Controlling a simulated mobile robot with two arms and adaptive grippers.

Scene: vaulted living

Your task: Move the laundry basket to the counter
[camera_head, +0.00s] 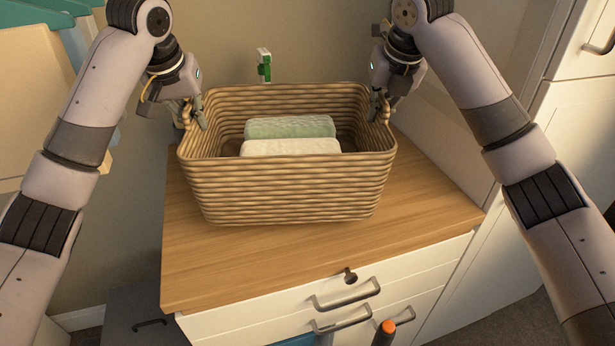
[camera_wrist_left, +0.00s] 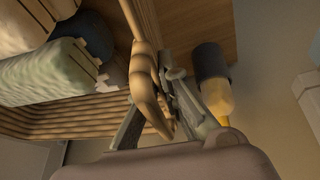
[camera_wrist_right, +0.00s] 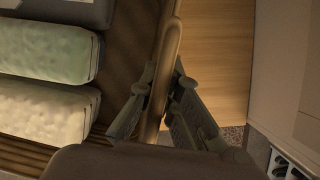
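The woven tan laundry basket (camera_head: 290,192) stands upright on the wooden counter top (camera_head: 225,262). A green rolled towel (camera_head: 290,127) and a cream one (camera_head: 290,147) lie inside it. My left gripper (camera_head: 196,112) is at the basket's left handle; in the left wrist view its fingers (camera_wrist_left: 152,100) close around the handle loop. My right gripper (camera_head: 378,107) is at the right handle; in the right wrist view its fingers (camera_wrist_right: 162,85) press in from both sides of the rim-like handle. The far finger of the left gripper is partly hidden by the handle.
A small green and white item (camera_head: 264,66) shows behind the basket. A yellow bottle-like item with a dark end (camera_wrist_left: 212,82) is near the left handle. Drawers with handles (camera_head: 347,295) and an orange-tipped object (camera_head: 387,328) are below the front edge. The front counter strip is clear.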

